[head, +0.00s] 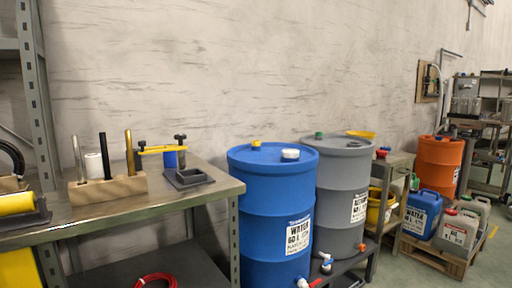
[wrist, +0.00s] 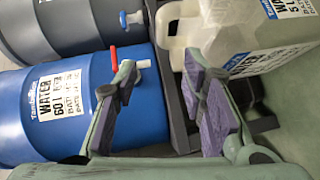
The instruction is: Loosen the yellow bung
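The yellow bung (head: 256,143) sits on the top of the blue drum (head: 262,205), left of a white cap (head: 290,154). My gripper (wrist: 165,98) shows only in the wrist view. Its two purple-padded fingers are spread wide with nothing between them. The blue drum (wrist: 80,105) and its red-handled tap (wrist: 114,60) appear beyond the left finger. The yellow bung is out of the wrist view.
A grey drum (head: 337,190) with a green bung (head: 319,135) stands right beside the blue drum. The metal bench (head: 130,212) carries a wooden block (head: 108,190) holding upright rods. A pale jerrycan (wrist: 240,35) lies near my right finger. Open floor shows at the right.

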